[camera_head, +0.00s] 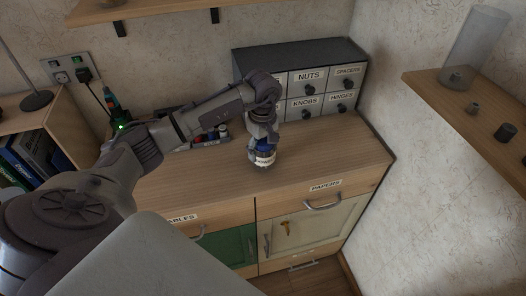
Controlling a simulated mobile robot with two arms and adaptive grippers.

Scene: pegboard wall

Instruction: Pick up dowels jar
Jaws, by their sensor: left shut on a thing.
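My left arm reaches in from the left over the wooden cabinet top. My left gripper (262,143) points down in front of the small drawer unit and is shut on a small blue and white jar (264,158). The jar is mostly hidden by the gripper, and no label on it can be read, so I cannot tell for sure that it is the dowels jar. I cannot tell whether its base touches the cabinet top (320,160). My right gripper is not in view.
The drawer unit (335,55), labelled nuts, spacers, knobs and hinges, stands behind. Small items (212,136) sit in a holder left of the gripper. A wall shelf (440,100) with several grey parts is at the right. The cabinet top right of the jar is clear.

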